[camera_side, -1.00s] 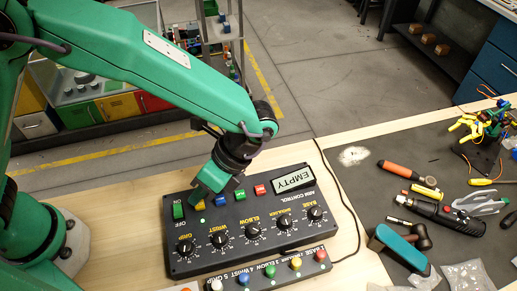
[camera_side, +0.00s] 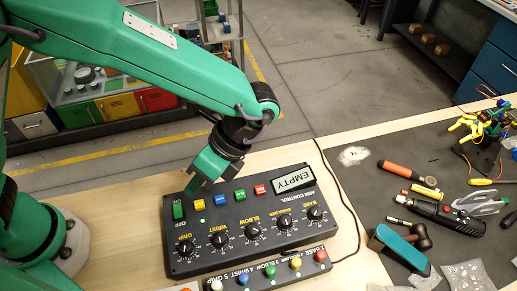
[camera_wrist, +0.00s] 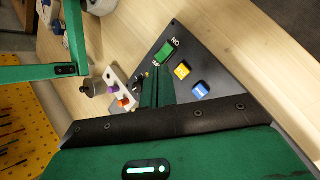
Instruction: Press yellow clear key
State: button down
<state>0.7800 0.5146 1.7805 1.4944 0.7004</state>
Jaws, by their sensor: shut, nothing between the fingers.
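The yellow key (camera_side: 200,204) is on the black control box (camera_side: 250,262), left of a blue key (camera_side: 219,199). It shows uncovered in the side view. My gripper (camera_side: 191,190) is shut and empty, its fingertips just above and behind the yellow key, apart from it in the picture. In the wrist view, the fingertips (camera_wrist: 158,74) lie left of the yellow key (camera_wrist: 182,71), near the green power switch (camera_wrist: 164,54). The box's display (camera_side: 293,179) reads EMPTY.
Green (camera_side: 239,195) and red (camera_side: 260,189) keys continue the row to the right. Several knobs stand in front of the keys. A smaller box with coloured buttons (camera_side: 268,273) lies nearer the camera. Tools lie on the dark mat (camera_side: 355,185) at right.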

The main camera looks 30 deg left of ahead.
jog(key=shift+r, duration=0.75)
jog(key=shift+w+a+r, duration=0.15)
jog(key=shift+a+r, duration=0.1)
jog(key=shift+a, duration=0.05)
jog(key=a+r+n+t+h, duration=0.1)
jog(key=a+r+n+t, duration=0.2)
jog(key=a, duration=0.5)
jog(key=s+a+r+n+t+h, duration=0.1)
jog(key=a+r+n+t+h, duration=0.1)
jog(key=a+r+n+t, duration=0.2)
jog(key=s+a+r+n+t+h, duration=0.1)
jog(key=a+r+n, duration=0.4)
jog(key=a+n, duration=0.5)
jog(key=shift+s+a+t+h, duration=0.2)
jog(key=shift+a+t+h, duration=0.55)
jog(key=shift+t, duration=0.65)
jog(key=shift+a, duration=0.1)
